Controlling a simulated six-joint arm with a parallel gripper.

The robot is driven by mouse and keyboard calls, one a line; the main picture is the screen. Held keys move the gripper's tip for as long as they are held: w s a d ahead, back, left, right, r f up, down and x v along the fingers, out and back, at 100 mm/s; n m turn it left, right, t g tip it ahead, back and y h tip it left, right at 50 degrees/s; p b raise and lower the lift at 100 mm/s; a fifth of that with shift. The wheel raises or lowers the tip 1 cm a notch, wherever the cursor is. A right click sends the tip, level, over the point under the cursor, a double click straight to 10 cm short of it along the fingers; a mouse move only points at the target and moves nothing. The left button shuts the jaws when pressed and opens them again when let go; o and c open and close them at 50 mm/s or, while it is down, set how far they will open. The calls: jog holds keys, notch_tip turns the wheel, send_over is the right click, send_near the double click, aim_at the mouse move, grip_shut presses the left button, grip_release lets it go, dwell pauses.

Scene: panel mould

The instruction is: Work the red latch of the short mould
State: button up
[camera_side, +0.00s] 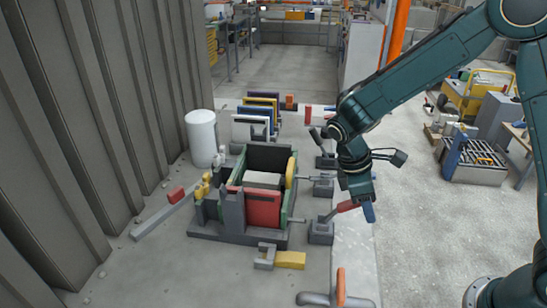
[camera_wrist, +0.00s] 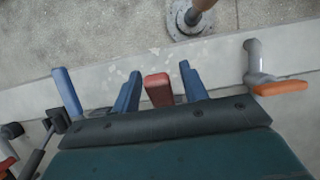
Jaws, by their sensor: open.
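The mould (camera_side: 262,195) stands on the floor with a red front panel, green sides and a grey base. A red latch handle (camera_side: 347,206) rises at a slant from a grey block (camera_side: 321,233) at the mould's right side. My gripper (camera_side: 368,212) is over the handle's outer end, its fingers pointing down. In the wrist view my gripper (camera_wrist: 159,84) is open, with one blue finger on each side of the red handle (camera_wrist: 158,90). Gaps show on both sides of the handle there. The handle's lower part is hidden by my gripper's body.
A lever with an orange grip (camera_side: 341,287) stands nearer the camera; it also shows in the wrist view (camera_wrist: 280,88). A blue handle (camera_wrist: 66,92) is left of my fingers. A white cylinder (camera_side: 202,138) and upright panels (camera_side: 256,115) stand behind.

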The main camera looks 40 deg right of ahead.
grip_shut()
jog(key=shift+w+a+r, duration=0.1)
jog(key=shift+w+a+r+g+h, duration=0.4)
jog(key=shift+w+r+g+h, duration=0.2)
jog(key=shift+r+g+h, duration=0.15)
jog(key=shift+w+a+r+g+h, duration=0.2)
jog(key=shift+a+g+h, duration=0.1)
jog(key=shift+g+h, duration=0.05)
grip_release()
